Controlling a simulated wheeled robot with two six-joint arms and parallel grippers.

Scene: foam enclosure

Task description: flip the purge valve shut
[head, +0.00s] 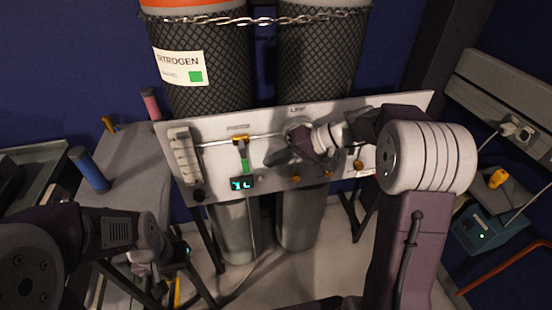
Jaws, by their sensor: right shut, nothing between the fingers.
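A grey-white panel (215,150) stands in front of two netted gas cylinders. On its left half, a brass valve (239,140) sits on a thin horizontal pipe under a small label too blurred to read. Its green lever (245,160) points down, across the pipe. I cannot confirm from the label that this is the purge valve. My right gripper (276,158) is shut and empty in front of the panel's middle, right of the green lever and apart from it. It hides part of the panel. My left gripper (184,252) is low at the left, far below the panel; its fingers are unclear.
A small lit display (242,184) sits just below the green lever. A ribbed grey part (184,155) is at the panel's left end. Brass knobs (358,165) line the lower right. A grey bench (120,165) stands left, and a teal box (482,232) right.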

